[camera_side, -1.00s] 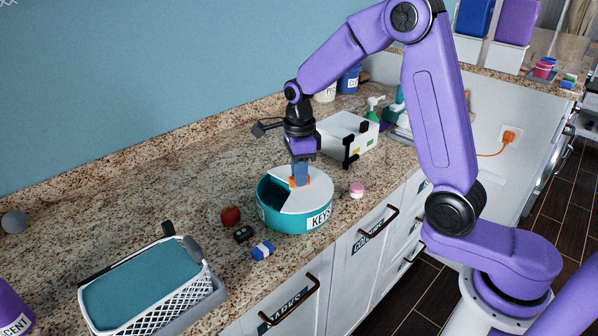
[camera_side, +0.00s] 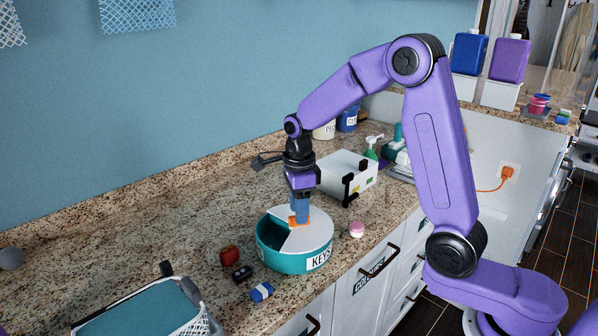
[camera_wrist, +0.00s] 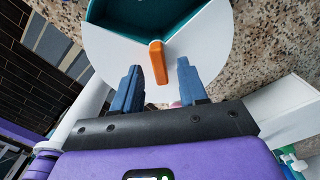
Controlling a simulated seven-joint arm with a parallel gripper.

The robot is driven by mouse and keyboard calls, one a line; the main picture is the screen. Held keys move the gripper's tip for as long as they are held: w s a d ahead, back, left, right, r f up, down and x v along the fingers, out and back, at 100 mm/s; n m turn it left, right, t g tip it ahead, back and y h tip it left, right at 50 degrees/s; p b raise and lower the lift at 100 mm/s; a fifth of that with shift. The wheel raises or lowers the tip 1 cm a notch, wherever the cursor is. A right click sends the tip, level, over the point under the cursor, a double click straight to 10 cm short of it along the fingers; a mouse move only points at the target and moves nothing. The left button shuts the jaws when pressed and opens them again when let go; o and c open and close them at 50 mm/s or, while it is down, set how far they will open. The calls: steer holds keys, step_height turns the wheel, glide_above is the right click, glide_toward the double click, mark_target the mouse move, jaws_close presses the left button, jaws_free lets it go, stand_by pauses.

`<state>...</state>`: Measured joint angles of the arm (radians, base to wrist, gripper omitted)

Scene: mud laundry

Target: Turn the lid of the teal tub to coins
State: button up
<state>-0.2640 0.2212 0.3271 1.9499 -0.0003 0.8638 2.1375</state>
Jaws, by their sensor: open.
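The teal tub (camera_side: 283,261) stands on the granite counter with a white lid (camera_side: 312,234) that has a wedge-shaped opening. In the side view the opening faces left and the label KEYS shows on the tub's front right. An orange handle (camera_wrist: 158,62) stands up from the lid near the point of the opening. My gripper (camera_wrist: 157,78) is open, pointing down, with one blue finger on each side of the handle and gaps visible between. In the side view my gripper (camera_side: 300,215) is low over the lid's middle. No coins label is readable.
A red object (camera_side: 230,257), a black fob (camera_side: 242,273) and a blue-and-white block (camera_side: 262,292) lie left of the tub. A pink-and-white round piece (camera_side: 357,229) sits to its right. A white box (camera_side: 345,172) with black handles stands behind. A basket (camera_side: 150,315) is at front left.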

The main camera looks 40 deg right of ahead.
step_height(320, 180, up, 16)
stand_by(0.4)
steer(key=shift+s+a, duration=0.1)
stand_by(0.3)
steer(key=s+a+f+n, duration=0.3)
steer(key=s+n, duration=0.3)
steer(key=n, duration=0.3)
steer(key=s+a+f+n, duration=0.25)
steer(key=s+n, duration=0.35)
steer(key=n, duration=0.3)
steer(key=s+d+f+n, duration=0.2)
steer(key=s+f+n, duration=0.1)
steer(key=s+n, duration=0.6)
steer(key=s+d+f+n, duration=0.3)
steer(key=s+f+n, duration=0.1)
steer(key=s+n, duration=0.5)
steer(key=shift+s+d+n, duration=0.15)
steer(key=shift+s+n, duration=0.1)
steer(key=shift+n, duration=0.05)
